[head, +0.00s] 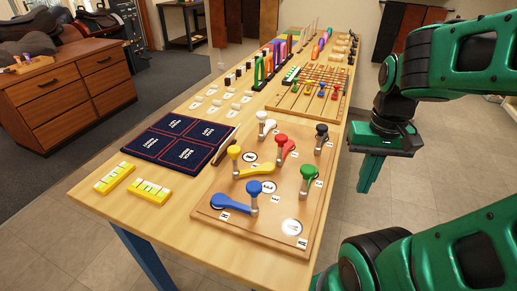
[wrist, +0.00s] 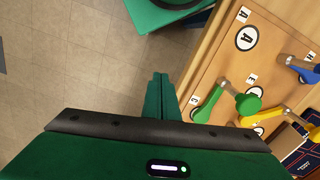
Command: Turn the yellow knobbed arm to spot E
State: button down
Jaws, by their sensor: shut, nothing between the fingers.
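The yellow knobbed arm (head: 256,170) lies on the wooden board, with its upright knobbed post at its left end and its broad end to the right. A round white spot (head: 268,187), whose letter looks like E, lies just in front of the broad end, apart from it. Another round spot (head: 249,157) lies behind the yellow arm; its letter is too small to read. My gripper (head: 367,187) is shut and empty, beyond the board's right edge. In the wrist view, my gripper (wrist: 160,78) is over the floor, left of the board, and the yellow arm (wrist: 278,116) is partly visible at right.
The board (head: 205,213) also bears blue (head: 233,203), green (head: 308,178), red (head: 283,146), white (head: 264,124) and black (head: 321,136) knobbed arms close by. A dark four-panel mat (head: 180,140) and yellow blocks (head: 114,177) lie left. Floor right of the table is clear.

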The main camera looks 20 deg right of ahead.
jog(key=w+a+r+n+g, duration=0.1)
jog(key=w+a+r+n, duration=0.15)
jog(key=w, duration=0.55)
jog(key=w+a+r+n, duration=0.2)
jog(key=w+r, duration=0.2)
jog(key=w, duration=0.4)
jog(key=w+a+f+n+g, duration=0.15)
jog(key=w+a+n, duration=0.25)
jog(key=w+a, duration=0.95)
jog(key=shift+h, duration=0.3)
jog(key=x, duration=0.3)
jog(key=d+x, duration=0.1)
jog(key=x, duration=0.2)
jog(key=w+x, duration=0.1)
jog(key=x, duration=0.2)
jog(key=shift+s+d+f, duration=0.1)
jog(key=shift+d+f, duration=0.1)
jog(key=shift+f, duration=0.1)
jog(key=shift+s+d+r, duration=0.1)
jog(key=shift+s+d, duration=0.1)
jog(key=shift+s, duration=0.95)
jog(key=shift+s+d, duration=0.15)
jog(key=shift+s, duration=0.65)
